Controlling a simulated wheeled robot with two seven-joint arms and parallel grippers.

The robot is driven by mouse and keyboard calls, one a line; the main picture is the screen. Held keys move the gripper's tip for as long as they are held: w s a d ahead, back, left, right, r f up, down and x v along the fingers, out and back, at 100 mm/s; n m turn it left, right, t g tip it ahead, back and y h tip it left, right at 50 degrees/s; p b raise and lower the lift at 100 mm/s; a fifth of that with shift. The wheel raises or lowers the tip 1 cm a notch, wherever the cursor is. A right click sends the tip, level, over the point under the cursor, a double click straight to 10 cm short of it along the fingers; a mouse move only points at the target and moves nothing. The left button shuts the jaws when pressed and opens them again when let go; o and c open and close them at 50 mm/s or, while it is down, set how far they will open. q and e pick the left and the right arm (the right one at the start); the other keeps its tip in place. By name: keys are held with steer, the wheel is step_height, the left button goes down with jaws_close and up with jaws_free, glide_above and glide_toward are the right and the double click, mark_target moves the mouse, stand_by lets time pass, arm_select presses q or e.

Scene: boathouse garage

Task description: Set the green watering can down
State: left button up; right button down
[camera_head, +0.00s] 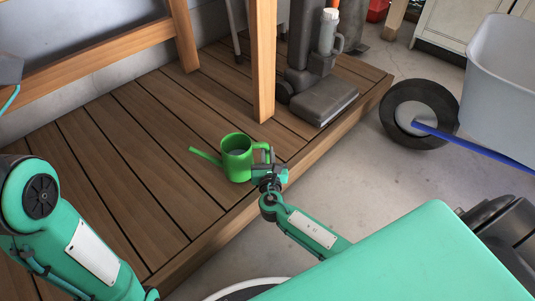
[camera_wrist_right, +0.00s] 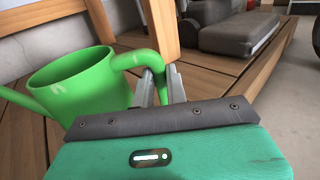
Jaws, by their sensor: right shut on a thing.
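The green watering can (camera_head: 236,160) is upright at the wooden platform, its spout pointing left and its handle to the right. My right gripper (camera_head: 266,168) is shut on the can's handle. In the right wrist view the can (camera_wrist_right: 80,88) fills the left side, and the fingers of my right gripper (camera_wrist_right: 161,88) close around its curved handle. I cannot tell whether the can's base touches the boards. My left arm shows at the lower left of the head view, but its gripper is not in view.
The wooden platform (camera_head: 150,120) has bare boards left of the can. A wooden post (camera_head: 263,60) stands behind it, with a grey vacuum cleaner (camera_head: 322,99) beyond. A wheelbarrow wheel (camera_head: 419,113) and grey tub (camera_head: 503,80) stand at right. Concrete floor (camera_head: 350,180) lies in front.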

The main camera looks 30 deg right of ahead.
steer(key=shift+f, duration=0.45)
steer(key=shift+f+b, duration=0.3)
steer(key=shift+b, duration=0.15)
steer(key=c, duration=1.4)
jaws_free()
steer(key=shift+o, duration=0.4)
steer(key=shift+f, duration=0.1)
steer(key=c, duration=0.4)
